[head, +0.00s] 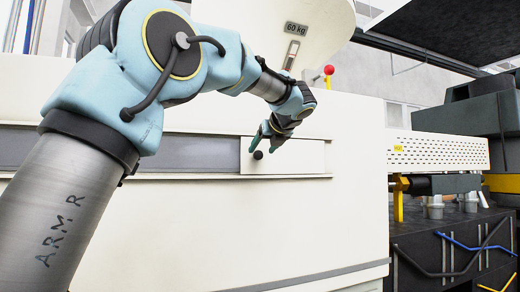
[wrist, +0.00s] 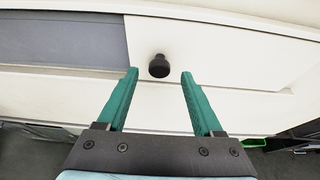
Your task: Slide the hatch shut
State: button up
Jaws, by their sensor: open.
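The hatch (head: 300,157) is a pale sliding panel with a round black knob (head: 258,155), set in a long slot of the white machine. To its left the slot shows a grey strip (head: 205,152). In the wrist view the hatch (wrist: 215,48) fills the upper right and the knob (wrist: 158,66) stands out near its left edge. The grey strip (wrist: 65,40) lies left of it. My gripper (head: 265,143) is open in front of the hatch. In the wrist view its green fingers (wrist: 160,74) are on either side of the knob, apart from it.
The white machine front (head: 250,230) spreads below the slot. A pale hopper marked 60 kg (head: 320,25) and a red ball-topped lever (head: 328,72) are above. A perforated white beam (head: 440,152) and dark machinery (head: 460,110) stand at the right.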

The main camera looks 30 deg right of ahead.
aim_at(259, 153)
jog(key=shift+p+x, duration=0.35)
jog(key=shift+x, duration=1.3)
grip_shut()
